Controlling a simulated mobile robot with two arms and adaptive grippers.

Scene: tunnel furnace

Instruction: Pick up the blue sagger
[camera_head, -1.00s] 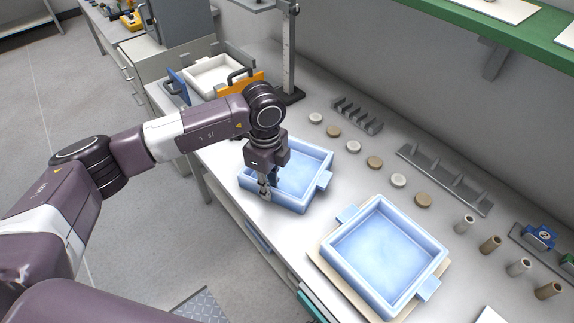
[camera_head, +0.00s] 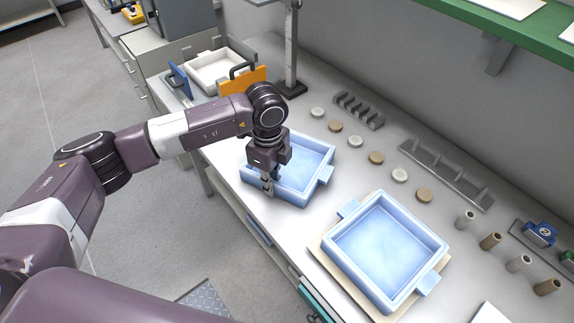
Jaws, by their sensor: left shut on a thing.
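Two light blue saggers with side tabs show in the head view. The far blue sagger (camera_head: 312,165) is under my left gripper (camera_head: 268,187). My left gripper points down and is shut on the near-left wall of that sagger. Part of that wall and the sagger's left corner are hidden by the gripper and wrist. I cannot tell whether it is lifted off the table. The near blue sagger (camera_head: 382,252) sits on a beige board (camera_head: 322,252), with no gripper on it. My right gripper is not in view.
Several small discs (camera_head: 376,157) lie in a row right of the far sagger. Grey racks (camera_head: 445,175) and upright cylinders (camera_head: 490,241) stand along the wall. A white tray (camera_head: 212,73), an orange block (camera_head: 243,80) and a stand post (camera_head: 291,50) are behind.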

